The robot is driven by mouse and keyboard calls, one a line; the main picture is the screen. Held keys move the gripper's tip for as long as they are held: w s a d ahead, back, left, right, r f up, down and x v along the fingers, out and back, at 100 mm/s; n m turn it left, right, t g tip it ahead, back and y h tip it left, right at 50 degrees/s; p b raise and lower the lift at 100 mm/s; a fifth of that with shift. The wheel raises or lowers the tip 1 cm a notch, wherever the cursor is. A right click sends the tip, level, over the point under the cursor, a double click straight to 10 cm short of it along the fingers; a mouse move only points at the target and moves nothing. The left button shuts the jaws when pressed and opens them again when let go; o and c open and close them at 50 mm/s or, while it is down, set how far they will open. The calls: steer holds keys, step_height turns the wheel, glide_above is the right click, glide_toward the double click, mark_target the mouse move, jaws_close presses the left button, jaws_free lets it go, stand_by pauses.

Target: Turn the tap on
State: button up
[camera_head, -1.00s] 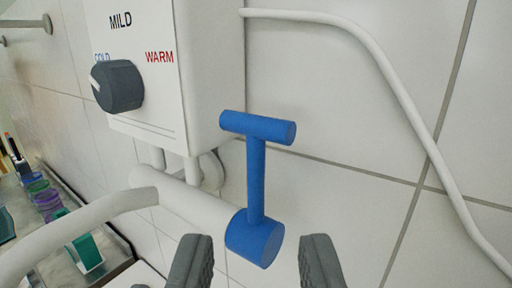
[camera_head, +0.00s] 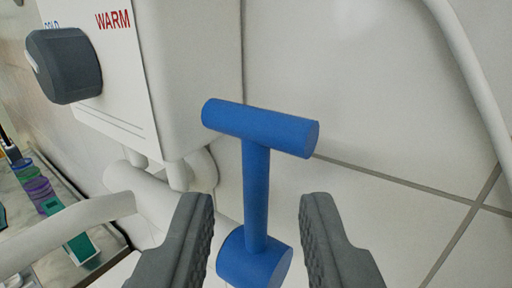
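The tap has a blue T-shaped handle (camera_head: 257,190), with a round base low in the view, an upright stem and a crossbar on top. It joins a white pipe (camera_head: 165,200) below a white water heater box. My gripper (camera_head: 257,210) is open. One grey finger is on each side of the blue stem, with visible gaps, so neither finger appears to touch it. How far the fingertips are from the stem in depth is hard to tell. The crossbar sits above the fingertips.
The white heater box (camera_head: 190,70) with a dark grey knob (camera_head: 64,66) is at upper left. A white spout (camera_head: 60,235) extends at lower left. A white hose (camera_head: 470,80) runs along the tiled wall at right. Colourful cups (camera_head: 38,188) stand on a counter at far left.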

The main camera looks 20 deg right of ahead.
mark_target(257, 186)
steer(key=shift+x, duration=2.45)
steer(key=shift+c, duration=0.2)
jaws_close()
